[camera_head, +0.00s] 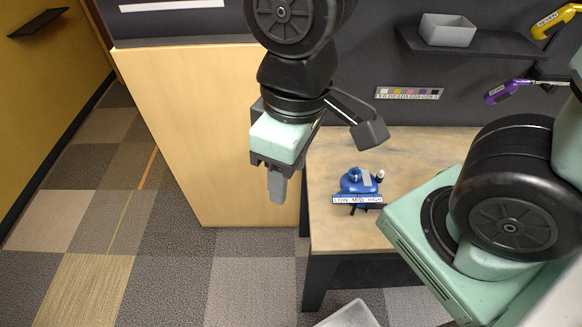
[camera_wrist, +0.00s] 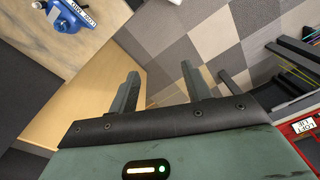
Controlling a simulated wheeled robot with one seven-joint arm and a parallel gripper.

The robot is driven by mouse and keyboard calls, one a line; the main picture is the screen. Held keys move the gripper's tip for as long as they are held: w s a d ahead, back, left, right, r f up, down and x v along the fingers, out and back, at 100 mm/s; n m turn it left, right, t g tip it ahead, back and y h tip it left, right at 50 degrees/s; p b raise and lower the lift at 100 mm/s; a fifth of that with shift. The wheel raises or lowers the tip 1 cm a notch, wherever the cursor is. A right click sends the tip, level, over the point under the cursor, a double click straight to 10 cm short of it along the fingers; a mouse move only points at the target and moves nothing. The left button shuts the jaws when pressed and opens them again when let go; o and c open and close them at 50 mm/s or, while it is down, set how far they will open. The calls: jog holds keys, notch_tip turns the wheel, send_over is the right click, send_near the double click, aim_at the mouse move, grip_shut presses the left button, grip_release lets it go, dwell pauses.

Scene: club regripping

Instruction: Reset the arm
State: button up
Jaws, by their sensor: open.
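My gripper (camera_head: 277,188) hangs in the upper middle of the head view, in front of the light wooden cabinet and left of the workbench. In the wrist view my gripper (camera_wrist: 158,88) shows two fingers spread apart with nothing between them. Floor and the cabinet's wood side show beyond the fingers. My arm comes down from the top of the head view, and a large part of it fills the right side.
A blue vise-like device (camera_head: 358,186) with a LOW MID HIGH label stands on the workbench (camera_head: 425,160). A grey bin (camera_head: 447,30) sits on a dark wall shelf. Yellow (camera_head: 552,22) and purple (camera_head: 508,91) tools hang at right. Carpet (camera_head: 150,230) at left is clear.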

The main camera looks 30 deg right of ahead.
jog(key=shift+s+a+f, duration=0.1)
jog(key=shift+s+f, duration=0.05)
jog(key=shift+s, duration=0.4)
jog(key=shift+f, duration=0.1)
notch_tip(320, 180, down, 15)
jog(key=b, duration=1.4)
jog(key=shift+r+b, duration=0.2)
jog(key=shift+b, duration=0.2)
